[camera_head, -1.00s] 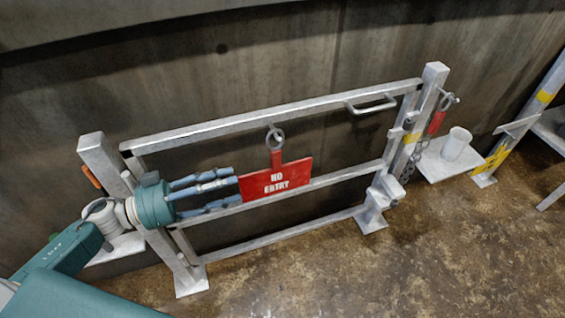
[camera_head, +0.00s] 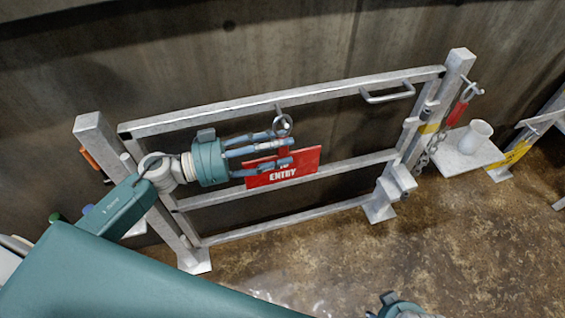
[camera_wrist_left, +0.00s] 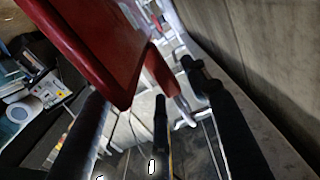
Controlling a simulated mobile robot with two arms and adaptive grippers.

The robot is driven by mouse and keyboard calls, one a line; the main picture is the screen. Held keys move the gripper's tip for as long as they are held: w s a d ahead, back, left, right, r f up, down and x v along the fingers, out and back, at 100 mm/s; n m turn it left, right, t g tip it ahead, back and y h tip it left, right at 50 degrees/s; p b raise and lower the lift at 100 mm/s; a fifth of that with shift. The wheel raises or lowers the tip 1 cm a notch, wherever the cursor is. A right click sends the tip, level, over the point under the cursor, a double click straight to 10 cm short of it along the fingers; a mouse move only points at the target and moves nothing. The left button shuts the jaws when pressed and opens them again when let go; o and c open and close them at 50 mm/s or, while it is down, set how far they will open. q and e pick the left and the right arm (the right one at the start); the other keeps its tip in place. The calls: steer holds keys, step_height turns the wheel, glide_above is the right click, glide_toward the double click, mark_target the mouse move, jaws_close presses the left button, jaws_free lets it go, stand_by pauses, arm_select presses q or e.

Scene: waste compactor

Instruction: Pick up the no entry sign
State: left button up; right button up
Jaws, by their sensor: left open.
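The red no entry sign (camera_head: 300,165) hangs by a ring (camera_head: 283,125) from the top rail of the gate. My left gripper (camera_head: 287,149) is open, with its fingers reaching across the sign's left and upper part. The fingers hide the sign's stem and part of its lettering. In the left wrist view, the red sign (camera_wrist_left: 100,45) is large and close at the upper left, and its stem lies near the open fingers (camera_wrist_left: 165,100). I cannot tell whether a finger touches it. A teal part at the bottom edge may belong to my right arm; no fingers show there.
The grey metal gate (camera_head: 240,110) stands before a dark wall. It has a handle (camera_head: 388,93) at the top right. A chain (camera_head: 432,147) hangs at the right post. A white cup (camera_head: 475,137) stands on a small shelf.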

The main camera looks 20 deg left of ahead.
mark_target(283, 135)
arm_select(q)
steer(key=shift+w+d, duration=0.4)
steer(key=shift+d, duration=0.15)
jaws_close()
arm_select(e)
steer(key=shift+r, duration=0.2)
arm_select(q)
steer(key=shift+r, duration=0.1)
steer(key=shift+r, duration=0.15)
step_height(283, 135, up, 3)
steer(key=shift+r+p, duration=0.1)
steer(key=shift+p, duration=0.7)
steer(key=s+d+p, duration=0.2)
steer(key=s+d, duration=0.8)
steer(key=s, duration=0.5)
steer(key=shift+p, duration=0.4)
arm_select(e)
steer(key=s+f+g, duration=0.1)
steer(key=s+f, duration=0.5)
steer(key=f, duration=0.7)
steer(key=shift+s+d+f, duration=0.15)
steer(key=shift+d+f, duration=0.2)
